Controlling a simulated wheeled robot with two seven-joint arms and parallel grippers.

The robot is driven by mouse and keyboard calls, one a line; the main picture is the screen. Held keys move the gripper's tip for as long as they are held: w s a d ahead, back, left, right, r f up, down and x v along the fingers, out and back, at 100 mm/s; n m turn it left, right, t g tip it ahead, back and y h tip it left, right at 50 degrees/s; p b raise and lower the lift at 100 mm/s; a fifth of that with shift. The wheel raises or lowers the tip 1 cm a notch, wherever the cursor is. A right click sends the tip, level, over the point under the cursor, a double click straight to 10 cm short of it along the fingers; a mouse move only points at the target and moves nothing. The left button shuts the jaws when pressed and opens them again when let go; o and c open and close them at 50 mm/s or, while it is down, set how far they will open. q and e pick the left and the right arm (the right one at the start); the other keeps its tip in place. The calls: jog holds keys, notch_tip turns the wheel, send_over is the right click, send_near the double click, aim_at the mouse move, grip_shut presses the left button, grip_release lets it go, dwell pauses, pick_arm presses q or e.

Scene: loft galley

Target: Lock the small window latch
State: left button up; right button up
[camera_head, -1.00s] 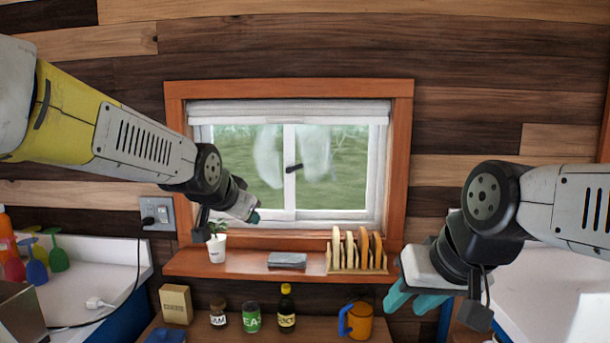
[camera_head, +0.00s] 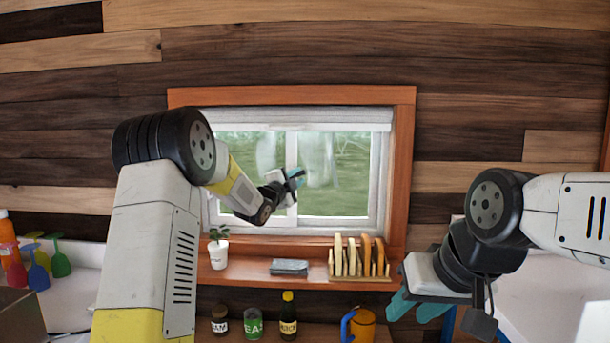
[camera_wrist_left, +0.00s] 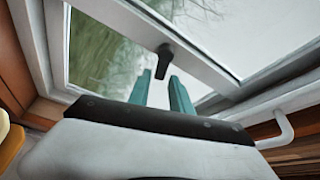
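The white-framed window (camera_head: 378,175) has a central vertical bar. The small black latch (camera_wrist_left: 163,62) sits on that bar in the left wrist view, hanging down with its lower end close to the gap between my fingertips. My left gripper (camera_wrist_left: 160,78) is open, its two teal fingers on either side of the latch's lower end. I cannot tell whether they touch it. In the head view my left gripper (camera_head: 296,177) covers the latch area, so the latch is not clear there. My right gripper (camera_head: 412,310) is open and empty at the lower right, away from the window.
Coloured glasses (camera_head: 38,265) are at left.

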aim_at(301, 173)
pick_arm(q)
jog(key=shift+x, duration=2.05)
grip_shut()
jog(key=shift+d+f+m+g, duration=0.1)
jog(key=shift+f+m+g, duration=0.1)
jog(key=shift+m, duration=0.4)
jog(key=shift+d+f+m+g, duration=0.1)
jog(key=shift+f+m+g, duration=0.1)
jog(key=shift+m, duration=0.4)
jog(key=shift+f+m+g, duration=0.35)
jog(key=shift+m+g, duration=0.15)
jog(key=shift+m, duration=0.5)
grip_release()
jog(key=shift+s+a, duration=0.1)
